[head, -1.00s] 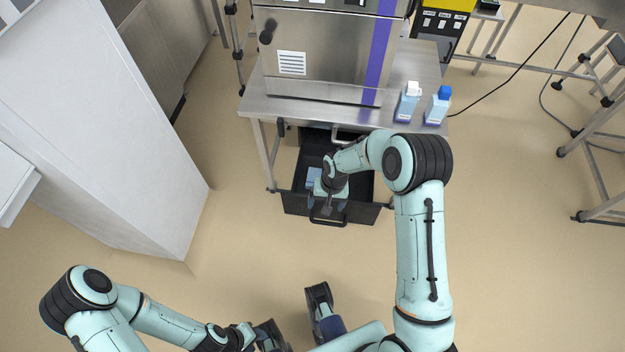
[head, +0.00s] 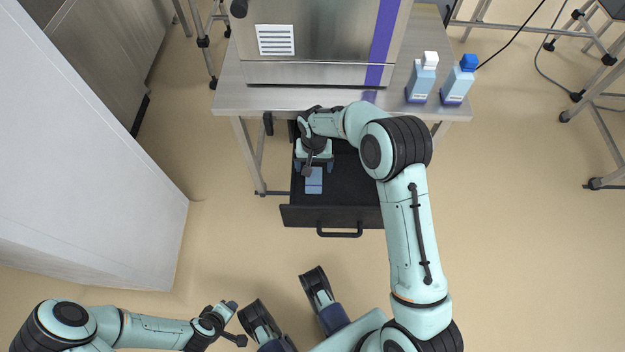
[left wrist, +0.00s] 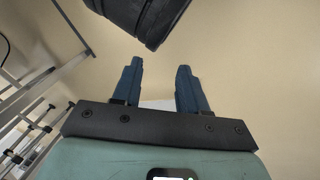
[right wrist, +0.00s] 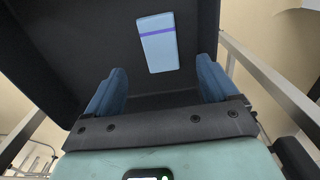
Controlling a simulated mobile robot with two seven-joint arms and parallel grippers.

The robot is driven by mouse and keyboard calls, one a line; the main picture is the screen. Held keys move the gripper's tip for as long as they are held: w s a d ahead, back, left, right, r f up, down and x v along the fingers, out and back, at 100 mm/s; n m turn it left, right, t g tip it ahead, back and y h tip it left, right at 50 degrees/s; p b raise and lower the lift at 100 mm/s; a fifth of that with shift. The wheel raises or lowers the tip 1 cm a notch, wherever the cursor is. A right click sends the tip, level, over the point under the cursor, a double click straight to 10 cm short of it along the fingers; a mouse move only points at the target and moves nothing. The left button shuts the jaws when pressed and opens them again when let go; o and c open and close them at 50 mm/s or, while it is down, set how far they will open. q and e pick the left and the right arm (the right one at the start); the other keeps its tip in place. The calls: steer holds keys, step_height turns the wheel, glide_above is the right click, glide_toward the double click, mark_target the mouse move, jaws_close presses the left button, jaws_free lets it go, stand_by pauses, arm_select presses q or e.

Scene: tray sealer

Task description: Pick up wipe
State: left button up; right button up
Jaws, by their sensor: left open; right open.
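The wipe (head: 314,181) is a light blue folded rectangle lying flat in the open black drawer (head: 352,205), toward its left side. In the right wrist view the wipe (right wrist: 159,45) has a purple stripe across it and lies beyond the fingertips. My right gripper (head: 314,165) is over the drawer at the wipe's far end, open, with nothing between its blue fingers (right wrist: 162,82). My left gripper (head: 237,322) is open and empty, low at the left above the floor; its fingers also show in the left wrist view (left wrist: 158,80).
The drawer hangs under a steel table (head: 290,101) carrying a steel machine (head: 320,45). A white-capped bottle (head: 421,80) and a blue-capped bottle (head: 459,82) stand at the table's right. A white cabinet (head: 80,160) stands left. Floor before the drawer is clear.

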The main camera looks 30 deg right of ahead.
mark_target(314, 179)
steer(key=shift+f, duration=1.6)
step_height(314, 179, down, 5)
steer(key=shift+s+a+r+b, duration=0.1)
steer(key=shift+s+r+b, duration=0.1)
steer(key=shift+b, duration=0.8)
steer(key=shift+w+f, duration=0.1)
steer(key=shift+f, duration=0.05)
arm_select(q)
steer(key=f, duration=0.1)
steer(key=a+f, duration=0.1)
steer(key=f, duration=0.1)
steer(key=shift+w+a, duration=0.1)
steer(key=shift+a, duration=0.05)
arm_select(e)
steer(key=c, duration=1.1)
